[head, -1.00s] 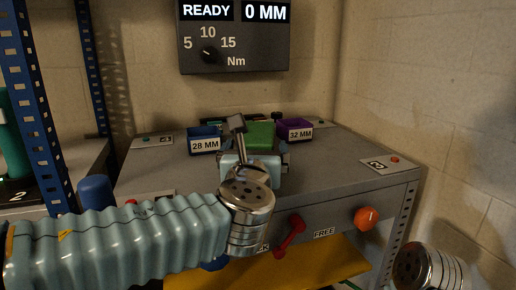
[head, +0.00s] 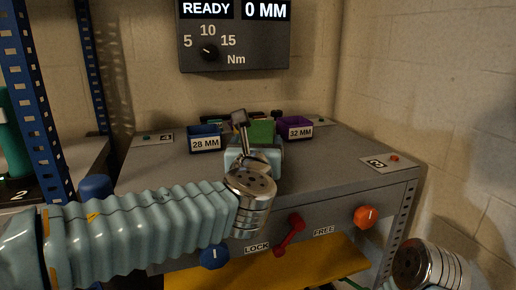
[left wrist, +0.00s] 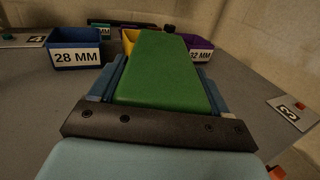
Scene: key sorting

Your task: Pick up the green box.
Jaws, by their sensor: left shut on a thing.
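The green box (head: 262,131) is between the blue bin marked 28 MM and the purple bin marked 32 MM in the head view. My left gripper (head: 263,143) is shut on it, and the wrist partly hides the box. In the left wrist view the green box (left wrist: 163,75) lies lengthwise between the two blue fingers, one along each side. I cannot tell whether the box is clear of the grey bench top. My right gripper is out of view; only part of my right arm shows at the lower right.
The blue bin (head: 205,143) and purple bin (head: 294,132) stand close on either side. A yellow bin (left wrist: 129,40) is just behind the box. The grey bench top (head: 335,160) is clear on the right. A red lever (head: 290,234) and knobs are on the bench front.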

